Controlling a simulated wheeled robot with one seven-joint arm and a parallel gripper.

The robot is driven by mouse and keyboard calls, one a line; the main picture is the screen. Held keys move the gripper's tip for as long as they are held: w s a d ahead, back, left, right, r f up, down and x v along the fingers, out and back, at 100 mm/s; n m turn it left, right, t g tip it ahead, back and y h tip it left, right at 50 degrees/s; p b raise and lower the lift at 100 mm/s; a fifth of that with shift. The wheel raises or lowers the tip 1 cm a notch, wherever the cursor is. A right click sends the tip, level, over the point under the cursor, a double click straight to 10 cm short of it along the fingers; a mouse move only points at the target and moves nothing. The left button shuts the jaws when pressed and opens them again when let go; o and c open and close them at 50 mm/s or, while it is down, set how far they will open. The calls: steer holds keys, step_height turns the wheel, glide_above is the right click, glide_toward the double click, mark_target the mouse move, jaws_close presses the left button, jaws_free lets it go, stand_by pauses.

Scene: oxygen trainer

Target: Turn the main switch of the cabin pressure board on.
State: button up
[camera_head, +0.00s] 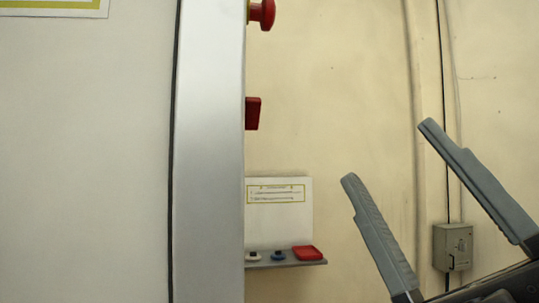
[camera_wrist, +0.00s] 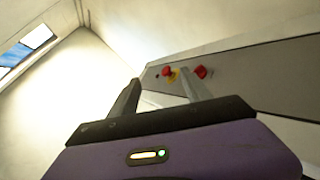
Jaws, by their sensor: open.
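A grey upright board (camera_head: 208,150) stands edge-on in the head view and shows as a slanted grey panel in the wrist view (camera_wrist: 270,75). A red blocky handle (camera_head: 252,113), apparently the main switch, sticks out from the board's right side; it also shows in the wrist view (camera_wrist: 201,72). Its set position cannot be told. Above it is a red mushroom button (camera_head: 263,14), on a yellow base in the wrist view (camera_wrist: 167,71). My gripper (camera_head: 388,150) is open and empty, to the right of the handle and apart from it. Its fingers point toward the board in the wrist view (camera_wrist: 160,80).
A small shelf (camera_head: 290,263) below the handle bears a white and a blue round piece and a red tray-like piece (camera_head: 307,253), with a white sign (camera_head: 279,208) behind. A grey wall box (camera_head: 453,247) and pipes are at right. Space between gripper and board looks clear.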

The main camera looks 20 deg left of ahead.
mark_target(255, 116)
steer(key=shift+w+a+r+n+g+y+p, duration=0.3)
steer(key=shift+a+r+n+g, duration=0.7)
steer(key=shift+a+n, duration=1)
steer(key=shift+w+a+r+n+g+y+p, duration=0.25)
steer(key=shift+a+r+n+g, duration=0.75)
steer(key=shift+a+n, duration=1)
steer(key=shift+w+a+r+n+g+y+p, duration=0.2)
steer(key=shift+a+r+n+g+p, duration=0.3)
steer(key=shift+a+n+g, duration=1.4)
steer(key=shift+a+r+m+t, duration=0.1)
steer(key=shift+a+m+t, duration=0.25)
steer(key=shift+t, duration=0.25)
steer(key=shift+c, duration=0.3)
jaws_close()
